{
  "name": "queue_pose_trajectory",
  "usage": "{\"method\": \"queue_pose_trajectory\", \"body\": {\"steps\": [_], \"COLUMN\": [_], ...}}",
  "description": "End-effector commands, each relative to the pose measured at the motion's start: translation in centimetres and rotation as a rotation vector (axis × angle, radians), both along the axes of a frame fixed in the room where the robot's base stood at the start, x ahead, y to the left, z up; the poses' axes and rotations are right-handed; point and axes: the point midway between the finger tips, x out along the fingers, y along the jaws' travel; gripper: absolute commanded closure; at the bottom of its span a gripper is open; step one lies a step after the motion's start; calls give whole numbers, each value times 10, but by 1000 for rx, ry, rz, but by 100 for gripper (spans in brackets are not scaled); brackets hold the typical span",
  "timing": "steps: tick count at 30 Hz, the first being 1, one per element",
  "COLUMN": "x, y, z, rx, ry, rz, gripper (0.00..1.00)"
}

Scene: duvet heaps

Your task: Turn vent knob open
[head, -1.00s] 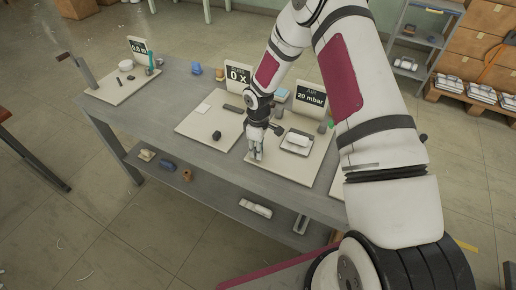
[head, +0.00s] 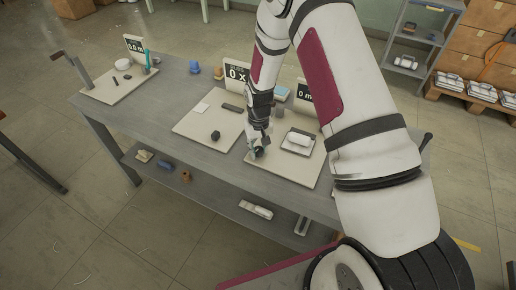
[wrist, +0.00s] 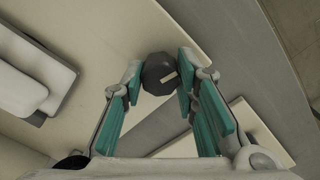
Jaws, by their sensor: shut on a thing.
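A dark, faceted knob with a pale mark line (wrist: 158,72) sits between the teal fingers of my gripper (wrist: 157,86) in the wrist view. The fingers close on it from both sides. In the head view my gripper (head: 257,151) points down at the near left part of a pale board (head: 290,172), and it mostly hides the knob there. A dark display sign (head: 305,93) at the back of this board reads 0 m, the rest hidden by my arm.
A white padded block on a tray (head: 299,141) lies right of my gripper. The middle board (head: 190,127) carries another dark knob (head: 215,135) and a sign (head: 236,73) reading 0 X. All stand on a grey bench (head: 140,128) with a lower shelf.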

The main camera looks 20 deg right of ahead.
Motion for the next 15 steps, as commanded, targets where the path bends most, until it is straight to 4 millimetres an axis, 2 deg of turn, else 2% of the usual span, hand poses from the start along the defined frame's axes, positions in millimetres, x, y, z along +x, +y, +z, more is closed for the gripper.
{"method": "queue_pose_trajectory", "body": {"steps": [15], "x": [1], "y": [0], "z": [0], "rx": [0], "ry": [-2], "rz": [-426], "gripper": [100]}}
